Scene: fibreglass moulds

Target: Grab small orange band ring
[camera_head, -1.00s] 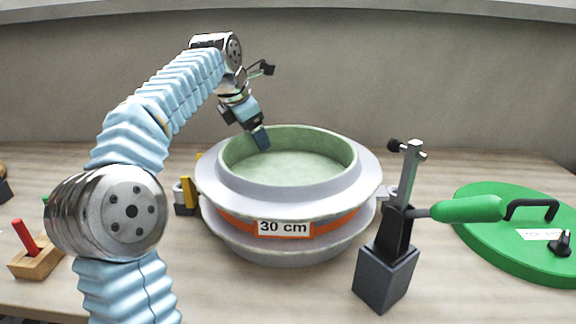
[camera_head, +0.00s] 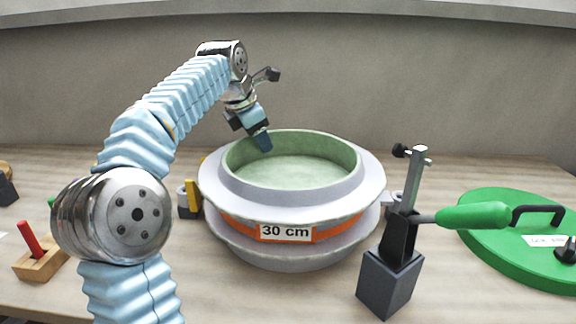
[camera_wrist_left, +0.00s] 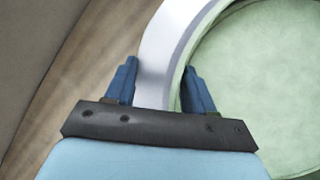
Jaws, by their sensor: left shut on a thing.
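The ring (camera_head: 215,190) is a grey, flanged round mould with a pale green inner wall, an orange band (camera_head: 337,228) around its middle and a "30 cm" label (camera_head: 286,232). It stands at the centre of the table in the head view. My left gripper (camera_head: 264,143) reaches down onto its back-left rim. In the left wrist view, the two blue fingers (camera_wrist_left: 160,72) straddle the ring's rim (camera_wrist_left: 158,50), one outside and one inside. The gripper is shut on this rim. The fingertips' contact is partly hidden. My right gripper is in no view.
A clamp with a green handle (camera_head: 474,216) on a dark block (camera_head: 389,283) stands close at the ring's front right. A green round lid (camera_head: 490,245) lies at the far right. A wooden block with a red peg (camera_head: 40,264) is at the left. A yellow-and-grey piece (camera_head: 191,198) stands left of the ring.

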